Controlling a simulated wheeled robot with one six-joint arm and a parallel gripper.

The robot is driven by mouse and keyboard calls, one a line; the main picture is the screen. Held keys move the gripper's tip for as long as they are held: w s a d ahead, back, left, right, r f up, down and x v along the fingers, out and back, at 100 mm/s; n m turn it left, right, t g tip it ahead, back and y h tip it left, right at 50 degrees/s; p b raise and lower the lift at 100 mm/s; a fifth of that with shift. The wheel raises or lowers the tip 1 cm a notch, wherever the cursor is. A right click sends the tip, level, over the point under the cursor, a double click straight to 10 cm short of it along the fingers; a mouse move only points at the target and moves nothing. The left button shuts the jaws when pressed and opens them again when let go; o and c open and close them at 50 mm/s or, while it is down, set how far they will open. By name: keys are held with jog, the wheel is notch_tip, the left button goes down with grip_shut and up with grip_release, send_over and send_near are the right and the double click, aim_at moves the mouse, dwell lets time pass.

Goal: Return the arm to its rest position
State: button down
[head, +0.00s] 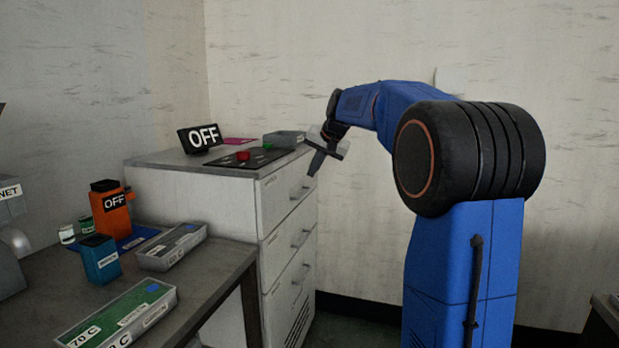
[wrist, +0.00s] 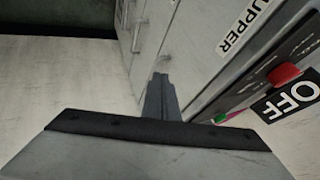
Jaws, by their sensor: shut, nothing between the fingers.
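My gripper (head: 314,162) hangs at the end of my blue arm in the head view, in front of the right upper part of the grey drawer cabinet (head: 195,200). Its fingers point down and to the left, near the top drawer. In the wrist view the fingers (wrist: 160,80) are together with nothing between them. I cannot tell how far they are from the drawer front, which shows beside them there with an "UPPER" label (wrist: 243,22).
On the cabinet stand an OFF sign (head: 200,138), a control panel with a red button (head: 243,155) and a grey box (head: 284,139). The dark table (head: 215,275) at left holds an orange device (head: 112,218), a blue container (head: 100,259) and labelled trays (head: 172,247).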

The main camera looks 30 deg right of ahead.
jog(key=s+a+f+n, duration=0.15)
jog(key=s+a, duration=0.25)
jog(key=s, duration=0.4)
jog(key=s+a+f+n+g, duration=0.1)
jog(key=s+a+f, duration=0.25)
jog(key=s, duration=0.35)
jog(key=s+a+f+n, duration=0.1)
jog(key=s+a, duration=0.4)
jog(key=s, duration=0.3)
jog(key=s+a+f+n, duration=0.2)
jog(key=s+f, duration=0.7)
jog(key=s, duration=0.3)
jog(key=s+a+f+n+g+h, duration=0.1)
jog(key=s+a+f+n, duration=0.1)
jog(key=s+f, duration=0.6)
jog(key=s, duration=0.4)
jog(key=shift+a+f+g, duration=0.2)
jog(key=shift+f+g, duration=0.1)
jog(key=shift+f, duration=0.1)
